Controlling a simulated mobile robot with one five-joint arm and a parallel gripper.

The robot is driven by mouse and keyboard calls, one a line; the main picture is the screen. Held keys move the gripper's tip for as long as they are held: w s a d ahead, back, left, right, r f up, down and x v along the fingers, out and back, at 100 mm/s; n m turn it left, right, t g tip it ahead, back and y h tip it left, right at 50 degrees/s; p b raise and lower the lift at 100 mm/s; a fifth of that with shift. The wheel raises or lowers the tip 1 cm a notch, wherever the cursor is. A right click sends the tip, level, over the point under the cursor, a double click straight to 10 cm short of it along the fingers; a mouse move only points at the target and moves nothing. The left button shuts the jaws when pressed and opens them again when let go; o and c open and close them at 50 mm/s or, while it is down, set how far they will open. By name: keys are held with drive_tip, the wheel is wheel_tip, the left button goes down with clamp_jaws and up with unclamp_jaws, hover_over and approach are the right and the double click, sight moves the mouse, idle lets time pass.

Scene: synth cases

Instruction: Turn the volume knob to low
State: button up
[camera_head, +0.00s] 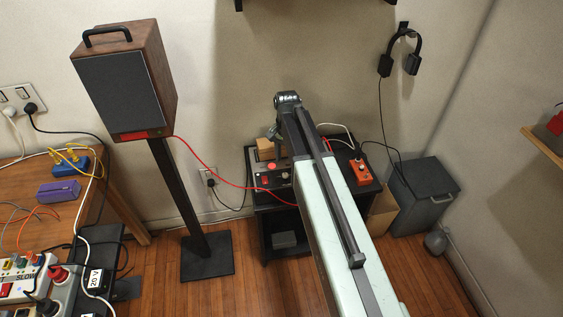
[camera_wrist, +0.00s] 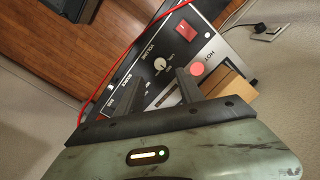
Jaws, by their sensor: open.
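The volume knob (camera_wrist: 160,64) is a small, pale round knob on a black control panel (camera_wrist: 137,75), beside a "VOLUME" label, in the wrist view. Its pointer direction is too small to read surely. In the head view the panel (camera_head: 259,182) sits on a black stand, partly hidden by my arm. My gripper (camera_wrist: 166,79) is open and empty; its two dark fingers are over the panel close to the knob, and I cannot tell whether they touch it. In the head view the fingers are mostly hidden by my arm.
A red switch (camera_wrist: 186,30) and a red round button (camera_wrist: 198,68) flank the knob. A red cable (camera_wrist: 116,60) runs along the panel edge. A cardboard-coloured block (camera_head: 265,149) stands behind it. An orange box (camera_head: 360,172) and a speaker (camera_head: 128,85) are nearby.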

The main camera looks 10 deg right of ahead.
sight(285, 174)
wheel_tip(285, 174, down, 8)
drive_tip(key=b, duration=0.8)
drive_tip(key=shift+a, duration=0.1)
drive_tip(key=shift+r, duration=0.1)
drive_tip(key=shift+s, duration=0.1)
clamp_jaws()
